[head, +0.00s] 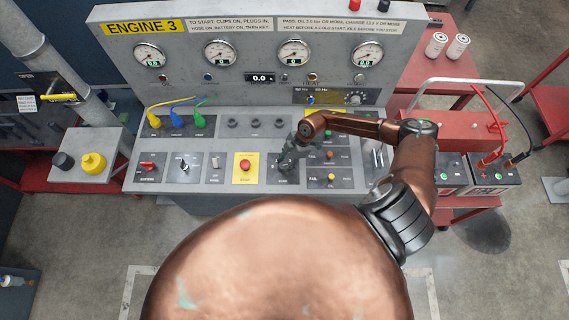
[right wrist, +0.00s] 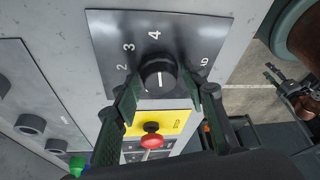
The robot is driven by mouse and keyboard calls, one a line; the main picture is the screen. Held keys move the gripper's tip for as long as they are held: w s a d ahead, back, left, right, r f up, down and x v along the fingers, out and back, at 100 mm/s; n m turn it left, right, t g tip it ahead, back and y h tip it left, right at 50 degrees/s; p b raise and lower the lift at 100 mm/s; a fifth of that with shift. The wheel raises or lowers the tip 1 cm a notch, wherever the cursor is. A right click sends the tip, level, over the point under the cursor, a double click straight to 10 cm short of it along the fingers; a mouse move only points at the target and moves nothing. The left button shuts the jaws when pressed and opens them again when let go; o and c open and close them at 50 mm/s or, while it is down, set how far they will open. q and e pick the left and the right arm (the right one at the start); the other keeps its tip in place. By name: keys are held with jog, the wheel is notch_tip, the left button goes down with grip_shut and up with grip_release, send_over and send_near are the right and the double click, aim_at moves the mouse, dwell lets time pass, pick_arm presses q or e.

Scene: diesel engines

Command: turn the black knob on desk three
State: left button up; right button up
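The black knob (right wrist: 158,77) has a white pointer line and sits on a dark plate (right wrist: 115,35) with white numbers, in the right wrist view. My right gripper (right wrist: 169,90) is open, with one dark finger on each side of the knob. The left finger in that view is close to the knob's edge; a wider gap shows on the right. I cannot tell whether a finger touches it. In the head view my right gripper (head: 285,157) hides the knob on the Engine 3 desk (head: 205,185). A dark gripper-like part at the right wrist view's right edge may be my left gripper (right wrist: 288,88).
A red button (head: 245,166) on a yellow plate is beside the knob's plate. Small red and yellow buttons (head: 331,177) lie on its other side. Coloured plugs (head: 177,120) stand at the desk's left. A red cart with batteries (head: 487,176) stands to the right.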

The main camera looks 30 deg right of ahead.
jog(key=c, duration=0.8)
